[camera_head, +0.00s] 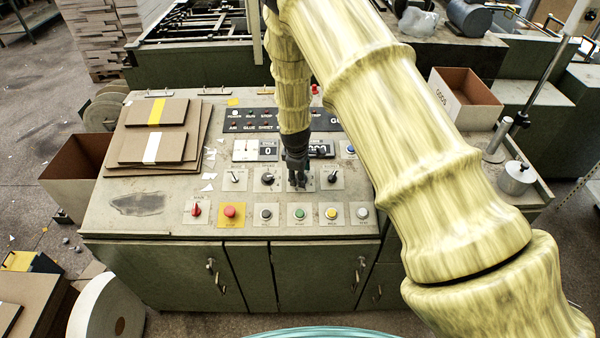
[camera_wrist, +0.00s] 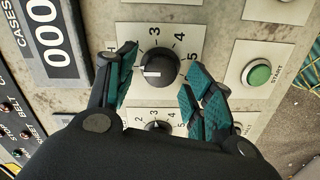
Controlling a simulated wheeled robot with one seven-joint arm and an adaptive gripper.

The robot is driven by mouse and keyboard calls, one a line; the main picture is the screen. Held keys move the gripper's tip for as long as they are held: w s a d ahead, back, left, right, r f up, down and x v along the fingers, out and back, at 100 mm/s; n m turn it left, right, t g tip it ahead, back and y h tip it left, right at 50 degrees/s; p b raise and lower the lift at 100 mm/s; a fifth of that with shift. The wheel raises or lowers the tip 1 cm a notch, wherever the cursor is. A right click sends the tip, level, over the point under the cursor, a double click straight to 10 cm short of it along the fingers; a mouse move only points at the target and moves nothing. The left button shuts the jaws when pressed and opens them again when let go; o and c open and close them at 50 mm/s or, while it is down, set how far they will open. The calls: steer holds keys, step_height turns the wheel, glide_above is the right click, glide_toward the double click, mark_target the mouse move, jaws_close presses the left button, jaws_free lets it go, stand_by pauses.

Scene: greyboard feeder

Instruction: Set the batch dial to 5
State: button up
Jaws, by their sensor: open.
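A black dial knob (camera_wrist: 158,68) sits on a pale square plate with printed numbers in the wrist view. The 3 is above it, the 4 at upper right and the 5 at right. Its white mark points left, away from the 5; the number there is partly hidden by a finger. The dial's name is not readable. My gripper (camera_wrist: 158,92) is open, with its teal-padded fingers apart on either side of the knob; contact cannot be told. In the head view my gripper (camera_head: 298,182) is over the dial row and mostly hides this knob.
Another numbered dial (camera_wrist: 157,127) lies close below in the wrist view, partly between the fingers. A green start button (camera_wrist: 259,73) is to the right. In the head view, a red button (camera_head: 230,211) and cardboard stacks (camera_head: 152,145) share the sloped panel.

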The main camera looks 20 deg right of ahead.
steer(key=shift+f, duration=0.25)
steer(key=c, duration=1)
